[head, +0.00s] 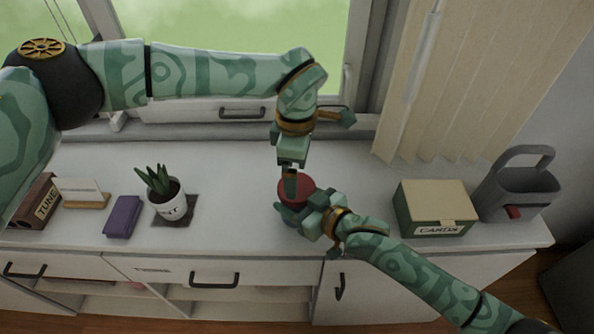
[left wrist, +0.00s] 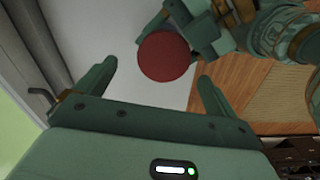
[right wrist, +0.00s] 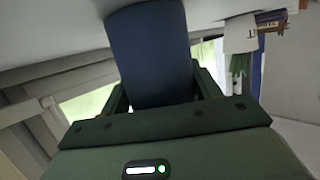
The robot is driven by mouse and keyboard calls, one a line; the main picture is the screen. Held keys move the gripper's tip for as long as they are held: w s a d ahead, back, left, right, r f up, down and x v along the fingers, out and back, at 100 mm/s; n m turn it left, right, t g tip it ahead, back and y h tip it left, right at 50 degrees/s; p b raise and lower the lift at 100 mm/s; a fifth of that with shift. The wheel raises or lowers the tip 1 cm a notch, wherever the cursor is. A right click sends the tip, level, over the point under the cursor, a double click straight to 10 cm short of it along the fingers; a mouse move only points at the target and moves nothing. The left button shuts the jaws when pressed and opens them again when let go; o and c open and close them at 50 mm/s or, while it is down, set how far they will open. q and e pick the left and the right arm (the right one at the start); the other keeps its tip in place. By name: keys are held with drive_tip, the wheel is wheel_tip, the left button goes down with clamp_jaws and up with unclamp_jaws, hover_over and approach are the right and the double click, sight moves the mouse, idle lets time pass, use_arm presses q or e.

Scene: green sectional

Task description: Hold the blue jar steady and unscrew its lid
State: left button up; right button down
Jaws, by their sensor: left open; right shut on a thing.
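The blue jar (right wrist: 150,50) stands on the white counter, and its blue side fills the space between my right gripper's fingers in the right wrist view. My right gripper (head: 300,212) is shut on the jar from the front right. The round red lid (head: 296,189) sits on top of the jar; it also shows in the left wrist view (left wrist: 165,56). My left gripper (head: 291,180) is above the lid and points down. In the left wrist view the left fingers (left wrist: 157,85) are spread, with the lid beyond their tips. Most of the jar is hidden in the head view.
A potted plant (head: 168,197), a purple box (head: 122,217) and a brown box (head: 38,200) are on the left of the white counter (head: 240,185). A green box with a cream lid (head: 434,208) and a grey watering can (head: 518,185) are on the right.

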sight(297, 203)
use_arm(q)
drive_tip(key=shift+w+r+m, duration=0.2)
drive_tip(key=shift+r+m, duration=0.4)
drive_tip(key=shift+r, duration=0.3)
drive_tip(key=shift+s+r+m, duration=0.1)
drive_tip(key=shift+r+m, duration=0.2)
drive_tip(key=shift+m, duration=0.5)
drive_tip(key=m, duration=0.3)
drive_tip(key=shift+s+a+r, duration=0.1)
drive_tip(key=shift+s+r, duration=0.1)
drive_tip(key=shift+s, duration=0.05)
drive_tip(key=shift+s+f+m, duration=0.1)
drive_tip(key=shift+f+m, duration=0.05)
drive_tip(key=shift+m, duration=0.25)
wheel_tip(297, 203, down, 8)
drive_tip(key=shift+r, duration=0.15)
drive_tip(key=c, duration=1)
drive_tip(key=n, duration=0.6)
drive_tip(key=shift+n, duration=0.3)
